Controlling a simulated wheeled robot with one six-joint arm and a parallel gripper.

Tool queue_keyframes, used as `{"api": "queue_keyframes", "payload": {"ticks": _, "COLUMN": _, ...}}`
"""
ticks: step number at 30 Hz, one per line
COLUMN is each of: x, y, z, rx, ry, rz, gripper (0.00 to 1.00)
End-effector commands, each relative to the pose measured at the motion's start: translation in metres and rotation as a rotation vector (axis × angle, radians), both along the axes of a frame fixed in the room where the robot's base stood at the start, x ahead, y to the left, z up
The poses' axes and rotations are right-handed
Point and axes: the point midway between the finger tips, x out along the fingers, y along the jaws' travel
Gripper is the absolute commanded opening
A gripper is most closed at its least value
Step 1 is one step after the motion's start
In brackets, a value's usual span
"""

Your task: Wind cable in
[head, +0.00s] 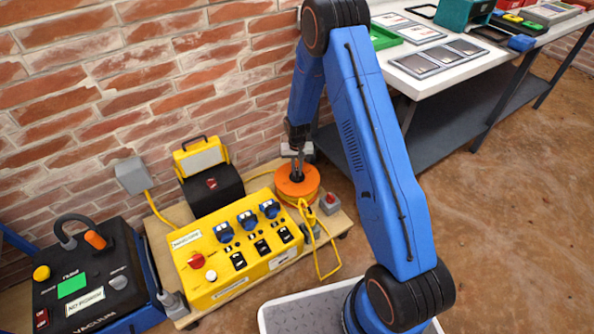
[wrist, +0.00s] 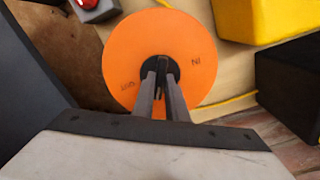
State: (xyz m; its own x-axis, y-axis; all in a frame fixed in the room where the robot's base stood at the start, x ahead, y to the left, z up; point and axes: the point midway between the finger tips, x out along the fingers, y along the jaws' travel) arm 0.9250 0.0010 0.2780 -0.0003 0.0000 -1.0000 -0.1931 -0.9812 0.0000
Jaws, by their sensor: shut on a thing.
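The orange cable reel (head: 297,186) sits on the wooden board beside the yellow power box. The wrist view shows its round face (wrist: 190,40) from above, with "IN" printed at right and "OUT" at left. My gripper (wrist: 162,75) is shut on the dark piece at the reel's centre (wrist: 148,63), which the fingers partly hide. In the head view my gripper (head: 296,170) reaches down onto the reel. The yellow cable (head: 318,240) leaves the reel and hangs in a loose loop past the board's front right edge. Its far end is unclear.
The yellow power box (head: 215,285) with blue sockets stands left of the reel. A small grey box with a red button (head: 330,203) stands close at the reel's right. A black vacuum (head: 85,285) is at lower left, a workbench (head: 470,50) at upper right. The brick wall is behind.

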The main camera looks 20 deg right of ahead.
Motion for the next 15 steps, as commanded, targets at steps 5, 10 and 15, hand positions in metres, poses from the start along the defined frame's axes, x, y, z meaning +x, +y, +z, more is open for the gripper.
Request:
{"api": "queue_keyframes", "payload": {"ticks": 5, "x": 0.0002, "y": 0.0001, "z": 0.0003, "rx": 0.0, "ry": 0.0, "rz": 0.167, "gripper": 0.0}}
{"api": "queue_keyframes", "payload": {"ticks": 10, "x": 0.0002, "y": 0.0001, "z": 0.0003, "rx": 0.0, "ry": -0.001, "rz": 0.329, "gripper": 0.0}}
{"api": "queue_keyframes", "payload": {"ticks": 15, "x": 0.0002, "y": 0.0001, "z": 0.0003, "rx": 0.0, "ry": -0.001, "rz": 0.49, "gripper": 0.0}}
